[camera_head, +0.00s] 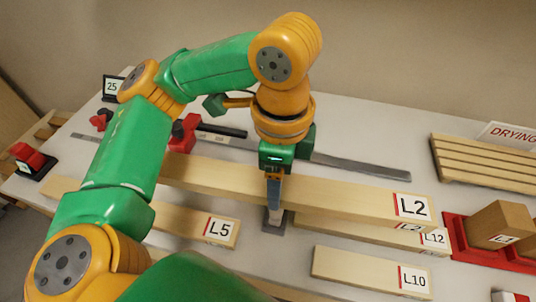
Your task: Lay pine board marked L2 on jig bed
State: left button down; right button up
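The pine board marked L2 (345,198) is long and pale, its label at its right end. It runs across the middle of the bench, in front of and partly covering other boards. My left gripper (274,208) points down at its middle. One finger stands against the board's near side; the other finger is hidden behind it. The gripper appears shut on the board. A small grey pad (279,226) shows below the fingertip. I cannot pick out the jig bed with certainty. My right gripper is not in view.
Boards L5 (190,222), L12 (375,232) and L10 (350,268) lie nearby. A red tray (462,248) with a wooden block is at right, below a slatted drying rack (480,165). A metal strip (362,167) and a red clamp (183,135) lie behind.

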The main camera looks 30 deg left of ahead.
pick_arm(q)
jog(key=shift+m, duration=0.3)
jog(key=w+f, duration=0.3)
jog(key=w, duration=0.1)
jog(key=w+f+p, duration=0.1)
jog(key=w+f, duration=0.2)
jog(key=w, duration=0.2)
jog(key=w+f+p, duration=0.1)
jog(key=w+f, duration=0.2)
jog(key=w, duration=0.2)
jog(key=shift+a+f, duration=0.1)
jog(key=shift+f, duration=0.2)
notch_tip(320, 180, down, 3)
jog(key=shift+r+p, duration=0.15)
jog(key=shift+p, duration=0.6)
jog(key=shift+f, duration=0.25)
jog(key=shift+f, duration=0.1)
jog(key=shift+c, duration=0.2)
grip_release()
